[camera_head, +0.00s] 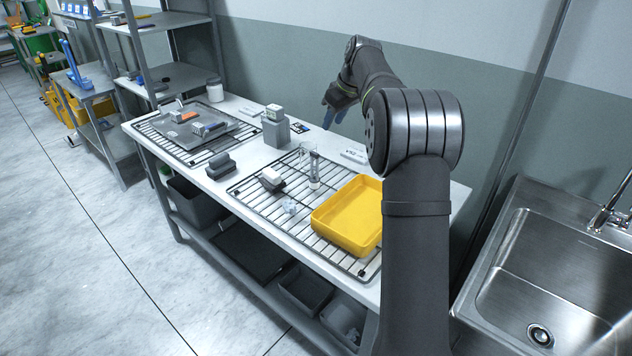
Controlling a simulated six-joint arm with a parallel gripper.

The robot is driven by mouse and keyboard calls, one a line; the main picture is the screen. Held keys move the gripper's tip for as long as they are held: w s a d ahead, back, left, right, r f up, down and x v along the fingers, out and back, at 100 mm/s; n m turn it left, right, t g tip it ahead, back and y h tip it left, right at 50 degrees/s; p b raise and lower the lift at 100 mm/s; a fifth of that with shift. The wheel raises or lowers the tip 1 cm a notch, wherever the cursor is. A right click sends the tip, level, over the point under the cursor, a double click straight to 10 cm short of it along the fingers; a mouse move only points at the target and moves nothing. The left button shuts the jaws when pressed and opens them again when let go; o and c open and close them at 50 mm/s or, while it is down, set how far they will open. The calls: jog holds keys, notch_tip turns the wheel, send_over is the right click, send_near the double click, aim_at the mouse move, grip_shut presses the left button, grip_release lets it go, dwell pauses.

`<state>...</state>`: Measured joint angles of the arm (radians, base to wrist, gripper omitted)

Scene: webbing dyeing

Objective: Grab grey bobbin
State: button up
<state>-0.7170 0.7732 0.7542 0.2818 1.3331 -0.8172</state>
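No thing in view shows clearly as a grey bobbin. Small candidates are a dark grey rounded piece (221,166) on the white table between the two wire racks, and a small white-and-dark piece (271,179) on the right rack. My gripper (334,118) hangs over the back of the table, with bluish fingers pointing down. It is behind and above the right rack, apart from these pieces. It is small and partly hidden by my arm, so I cannot tell whether its fingers are open or hold anything.
The right wire rack (246,198) also carries a yellow tray (322,226), a clear cylinder (314,170) and a pale crumpled piece (290,207). A grey box (276,132) stands behind. A metal tray (228,124) lies on the left rack. A steel sink (560,270) is at right.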

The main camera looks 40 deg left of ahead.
aim_at(314, 152)
jog(key=x, duration=0.8)
jog(key=s+a+x, duration=0.1)
jog(key=x, duration=0.3)
jog(key=shift+x, duration=2.8)
jog(key=shift+a, duration=0.1)
grip_shut()
